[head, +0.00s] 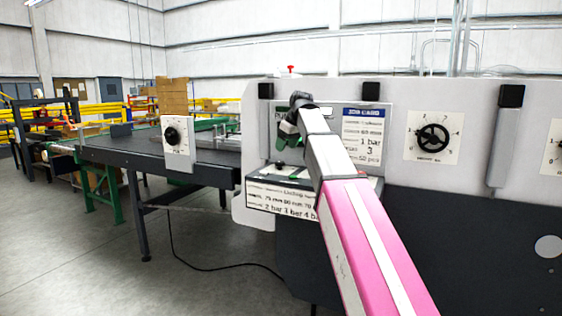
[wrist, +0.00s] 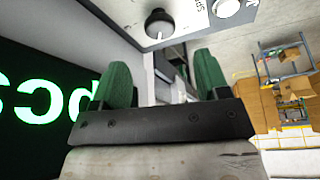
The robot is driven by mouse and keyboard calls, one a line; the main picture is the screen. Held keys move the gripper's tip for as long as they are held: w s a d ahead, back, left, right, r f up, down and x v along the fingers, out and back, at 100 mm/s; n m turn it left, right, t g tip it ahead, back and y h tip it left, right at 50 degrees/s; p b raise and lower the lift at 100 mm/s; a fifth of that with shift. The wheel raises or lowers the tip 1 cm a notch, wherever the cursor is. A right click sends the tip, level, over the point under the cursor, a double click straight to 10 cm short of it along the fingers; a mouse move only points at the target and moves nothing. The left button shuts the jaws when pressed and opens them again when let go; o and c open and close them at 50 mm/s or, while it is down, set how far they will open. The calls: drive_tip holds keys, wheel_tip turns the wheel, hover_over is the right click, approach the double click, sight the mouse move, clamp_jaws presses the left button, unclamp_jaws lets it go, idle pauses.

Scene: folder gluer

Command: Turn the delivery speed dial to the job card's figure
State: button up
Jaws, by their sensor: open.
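A black dial on a white plate (head: 172,135) stands at the delivery table's side, left of the machine. Its small lettering is unreadable here. Another black dial (head: 432,137) is on the machine's front panel at right. The job card (head: 364,140) has a blue header and shows lines such as "1 bar" and "3"; my arm hides part of it. My gripper (head: 290,132) is in front of the panel, left of the card, apart from both dials. In the wrist view my green fingers (wrist: 163,82) are spread with nothing held between them. A black knob (wrist: 160,24) on a pale panel lies beyond them.
A dark display with green characters (wrist: 45,105) is close on the left in the wrist view. A sloped label plate (head: 283,197) sits below my gripper. The dark delivery table (head: 135,153) extends left. Open floor lies in front, with a cable.

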sight(281, 163)
drive_tip(key=x, duration=0.7)
drive_tip(key=shift+a+f, duration=0.15)
drive_tip(key=shift+f, duration=0.05)
drive_tip(key=c, duration=0.9)
